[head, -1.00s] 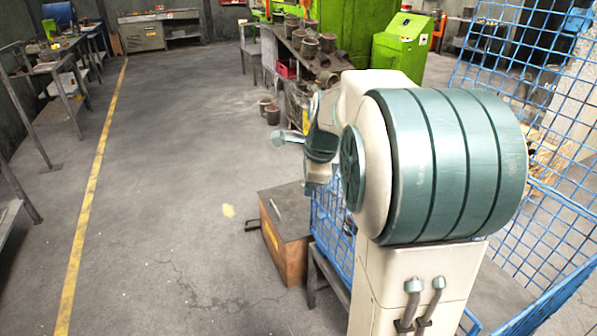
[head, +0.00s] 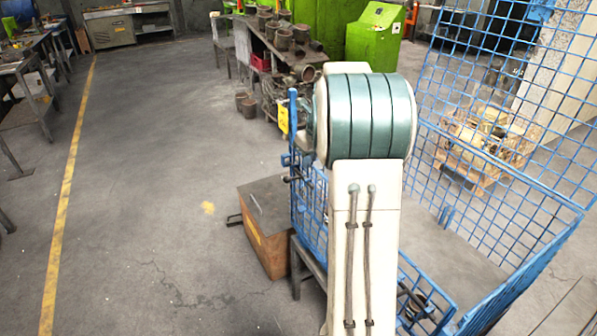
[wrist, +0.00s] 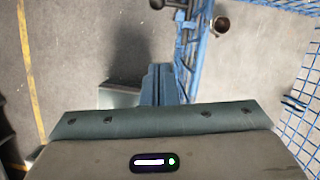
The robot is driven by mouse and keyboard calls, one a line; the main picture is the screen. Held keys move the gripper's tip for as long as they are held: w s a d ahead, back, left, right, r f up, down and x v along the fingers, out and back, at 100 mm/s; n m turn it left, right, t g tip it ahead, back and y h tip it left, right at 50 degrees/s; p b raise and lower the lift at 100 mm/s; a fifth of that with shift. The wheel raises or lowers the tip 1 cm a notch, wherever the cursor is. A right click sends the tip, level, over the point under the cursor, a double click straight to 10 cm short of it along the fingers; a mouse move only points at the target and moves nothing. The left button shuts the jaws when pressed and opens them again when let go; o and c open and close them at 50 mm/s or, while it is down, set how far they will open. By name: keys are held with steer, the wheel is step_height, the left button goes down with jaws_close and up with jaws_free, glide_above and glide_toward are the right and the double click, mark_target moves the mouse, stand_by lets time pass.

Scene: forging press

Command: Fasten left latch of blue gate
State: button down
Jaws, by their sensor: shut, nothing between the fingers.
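The blue mesh gate (head: 312,212) stands in the head view, partly hidden behind my arm. Whether this latch is fastened cannot be told. My gripper is hidden behind my arm in the head view. In the wrist view my gripper (wrist: 159,72) is shut and empty, just left of a blue post (wrist: 196,58); contact cannot be told. A small fitting (wrist: 170,5) shows at the top edge there.
A brown box (head: 265,235) stands on the floor left of the cage. A table with metal pots (head: 285,38) is behind. A wooden crate (head: 480,150) stands beyond the mesh at right. The floor to the left is open.

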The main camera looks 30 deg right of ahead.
mark_target(297, 178)
steer(key=w+a+f+p, duration=0.1)
steer(key=w+f+p, duration=0.1)
steer(key=w+f, duration=0.4)
steer(key=shift+s+x, duration=0.3)
steer(key=shift+x, duration=1.7)
steer(key=shift+w+a, duration=0.1)
